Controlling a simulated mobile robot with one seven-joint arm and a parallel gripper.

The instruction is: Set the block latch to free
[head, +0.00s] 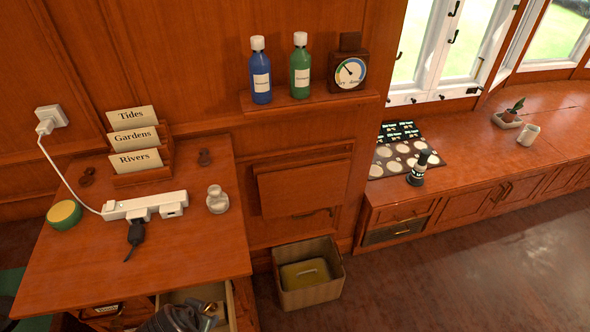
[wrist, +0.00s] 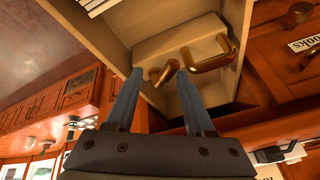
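My gripper (wrist: 159,76) reaches over an open drawer (wrist: 120,22) in the wrist view. Its two blue-grey fingers are apart. A short brass lever (wrist: 166,72) shows in the gap between the fingertips; I cannot tell whether they touch it. Beside it, a larger curved brass handle (wrist: 212,56) sits on the same pale wooden face. No part is clearly marked as the block latch or as free, so I cannot tell its setting. In the head view, the open drawer (head: 228,308) is at the bottom edge, with brass (head: 211,307) showing beside my dark gripper (head: 182,318).
Above the drawer is the desk top (head: 190,250), with a power strip (head: 145,205), a card holder (head: 140,178), a small pale jar (head: 217,199) and a green-and-yellow tin (head: 63,215). A bin (head: 308,295) stands on the floor to the right.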

